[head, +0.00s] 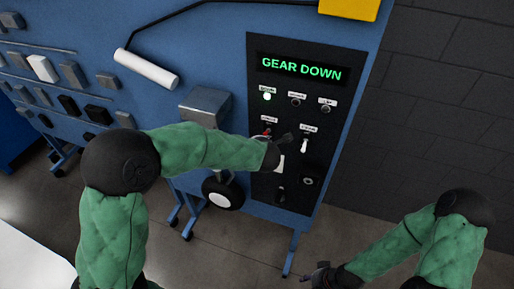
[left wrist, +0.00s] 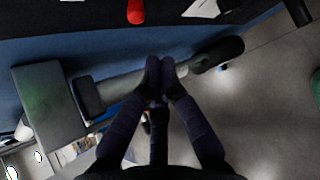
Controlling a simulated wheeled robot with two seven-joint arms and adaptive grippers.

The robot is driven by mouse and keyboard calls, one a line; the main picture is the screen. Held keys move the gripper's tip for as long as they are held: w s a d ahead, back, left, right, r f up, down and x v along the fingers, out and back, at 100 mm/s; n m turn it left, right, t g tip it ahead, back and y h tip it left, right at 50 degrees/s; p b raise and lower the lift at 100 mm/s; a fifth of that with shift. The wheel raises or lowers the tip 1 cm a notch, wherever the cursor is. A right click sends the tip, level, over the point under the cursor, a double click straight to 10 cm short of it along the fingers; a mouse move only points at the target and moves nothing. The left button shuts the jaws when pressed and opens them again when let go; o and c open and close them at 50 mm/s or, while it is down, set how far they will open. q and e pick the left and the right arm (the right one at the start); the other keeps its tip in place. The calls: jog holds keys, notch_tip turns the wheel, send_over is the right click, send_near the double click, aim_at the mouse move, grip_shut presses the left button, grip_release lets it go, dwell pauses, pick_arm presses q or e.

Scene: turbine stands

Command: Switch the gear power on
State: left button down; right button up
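The black control panel (head: 262,100) on the blue stand has a green display (head: 299,68) reading "GEAR DOWN". Below it, one lamp (head: 267,97) glows green and two others are dark. A red switch (head: 267,133) sits under a small label at the left, partly hidden by my left gripper; a white-tipped lever (head: 304,145) is to the right. My left gripper (head: 288,140) is in front of the panel between them. In the left wrist view its fingertips (left wrist: 160,68) are together with nothing seen between them; the red tip (left wrist: 135,12) is at the top edge. My right gripper (head: 322,279) is low, away from the panel.
A white cylinder (head: 147,69) hangs on the blue board. Open floor lies in front of the stand.

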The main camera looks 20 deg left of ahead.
pick_arm(q)
jog(key=s+r, duration=0.1)
jog(key=s+d+r, duration=0.1)
jog(key=r, duration=0.1)
jog(key=s+d+r, duration=0.1)
jog(key=shift+r, duration=0.3)
jog(key=shift+w, duration=0.1)
